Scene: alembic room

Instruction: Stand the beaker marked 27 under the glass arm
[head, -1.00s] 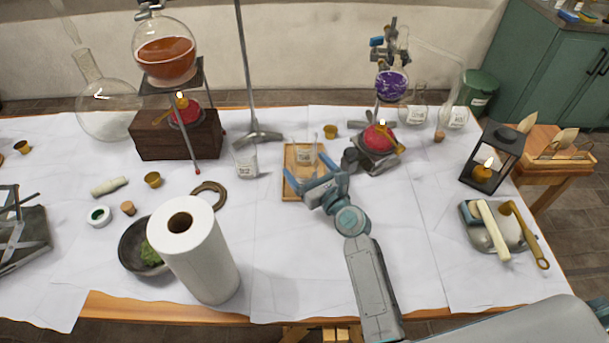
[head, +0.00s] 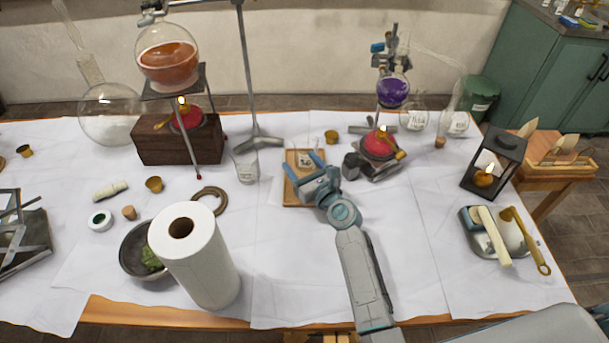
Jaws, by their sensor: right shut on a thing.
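My right gripper (head: 304,164) reaches over the wooden tray (head: 290,198) and is shut on a small glass beaker (head: 306,158) with a white label. The beaker's lower part is partly hidden by the gripper, and I cannot tell whether it still touches the tray. Its label is too small to read. The glass arm (head: 436,52) slopes down to the right from the flask of purple liquid (head: 392,92). Labelled glass vessels (head: 413,118) and (head: 456,121) stand near and below it. Another labelled beaker (head: 245,165) stands left of the tray. My left gripper is not in view.
A metal stand rod (head: 247,80) rises behind. A paper roll (head: 200,262) is front left.

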